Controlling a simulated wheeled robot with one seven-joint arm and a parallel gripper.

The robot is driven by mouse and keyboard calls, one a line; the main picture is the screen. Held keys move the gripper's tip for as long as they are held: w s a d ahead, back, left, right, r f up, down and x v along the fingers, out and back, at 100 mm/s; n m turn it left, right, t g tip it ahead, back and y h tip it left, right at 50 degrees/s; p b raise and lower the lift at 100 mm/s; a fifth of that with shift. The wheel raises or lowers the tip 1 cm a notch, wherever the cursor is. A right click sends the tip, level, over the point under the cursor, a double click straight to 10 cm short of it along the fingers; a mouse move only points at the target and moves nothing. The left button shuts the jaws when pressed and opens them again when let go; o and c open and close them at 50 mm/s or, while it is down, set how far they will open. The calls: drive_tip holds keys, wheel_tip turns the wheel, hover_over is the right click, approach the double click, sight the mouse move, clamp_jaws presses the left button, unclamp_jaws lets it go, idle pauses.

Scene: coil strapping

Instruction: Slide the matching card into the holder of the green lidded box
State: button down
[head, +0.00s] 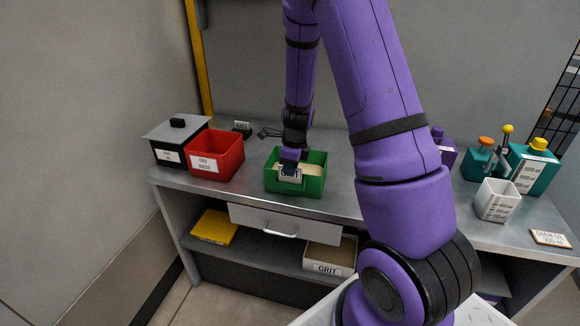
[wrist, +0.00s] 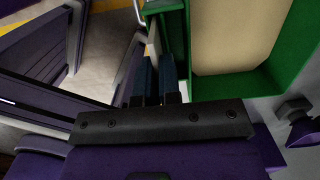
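The green box (head: 313,186) stands on the bench with its top open and pale beige material inside; no lid shows on it. Its green wall and rim also fill the right of the wrist view (wrist: 240,85). A pale card (head: 290,175) with dark lettering, partly covered by my fingers, is at the box's front wall. My gripper (head: 290,165) points down at that wall, its fingers close together around the card. In the wrist view the two dark blue fingers (wrist: 157,75) are beside the box wall with a narrow gap. The holder cannot be made out behind the card.
A red box (head: 228,153) and a black box with a grey lid (head: 168,151) stand left. A white cup (head: 496,200), teal containers (head: 540,170) and a lettered plate (head: 551,238) are right. A GRIT bin (head: 327,267) and yellow item (head: 214,227) are on the shelf below.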

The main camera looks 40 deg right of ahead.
drive_tip(key=shift+f, duration=0.7)
drive_tip(key=c, duration=1.2)
unclamp_jaws()
drive_tip(key=shift+c, duration=0.2)
drive_tip(key=shift+r, duration=0.15)
drive_tip(key=r, duration=0.7)
drive_tip(key=s+d+r, duration=0.1)
drive_tip(key=r, duration=0.2)
drive_tip(key=shift+r, duration=0.25)
drive_tip(key=shift+a, duration=0.1)
